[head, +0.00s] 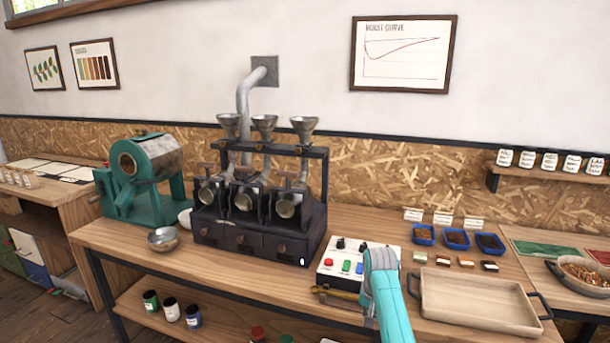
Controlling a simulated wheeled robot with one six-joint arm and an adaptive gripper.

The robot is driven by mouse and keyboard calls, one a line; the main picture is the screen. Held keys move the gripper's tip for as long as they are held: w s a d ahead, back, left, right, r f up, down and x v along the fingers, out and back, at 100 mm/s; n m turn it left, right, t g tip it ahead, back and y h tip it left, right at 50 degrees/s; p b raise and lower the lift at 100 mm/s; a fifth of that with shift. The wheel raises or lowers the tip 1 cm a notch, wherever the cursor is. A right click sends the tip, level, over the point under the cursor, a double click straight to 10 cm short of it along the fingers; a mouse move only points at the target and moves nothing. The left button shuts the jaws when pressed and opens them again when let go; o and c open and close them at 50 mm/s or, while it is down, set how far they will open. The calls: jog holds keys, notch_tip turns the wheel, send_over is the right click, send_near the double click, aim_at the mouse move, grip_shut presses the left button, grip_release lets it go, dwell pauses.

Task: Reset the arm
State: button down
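My arm (390,292), teal and grey, rises from the bottom edge right of the middle and bends at a grey joint in front of the control box. My gripper does not show in the head view, so I cannot see whether it is open or holds anything. The arm covers the right part of the control box (327,268), which has red, green and blue buttons and black knobs.
A dark three-funnel roaster (290,243) stands left of my arm, with a metal bowl (163,239) beside it. A beige tray (478,302) lies close to the right of my arm. Blue bean trays (457,239) stand behind it.

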jog(key=s+f+t, duration=0.2)
jog(key=s+f, duration=0.4)
jog(key=f, duration=0.4)
jog(key=s+f+t, duration=0.1)
jog(key=s+f, duration=0.5)
jog(key=f, duration=0.3)
jog(key=s+f+n+t, duration=0.1)
jog(key=s+f+t, duration=0.15)
jog(key=s, duration=0.75)
jog(key=s+f+n+t, duration=0.1)
jog(key=s+f, duration=0.3)
jog(key=s, duration=0.7)
jog(key=s+r+t, duration=0.2)
jog(key=s+r, duration=0.3)
jog(key=s, duration=0.5)
jog(key=s+r+t, duration=0.2)
jog(key=s+r, duration=0.4)
jog(key=s, duration=0.4)
jog(key=s+r+t, duration=0.1)
jog(key=s+r, duration=0.5)
jog(key=r, duration=0.3)
jog(key=s+r+n+t, duration=0.1)
jog(key=s+r, duration=0.4)
jog(key=r, duration=0.5)
jog(key=shift+s+r+t, duration=0.15)
jog(key=shift+s+t, duration=0.2)
jog(key=shift+s, duration=0.05)
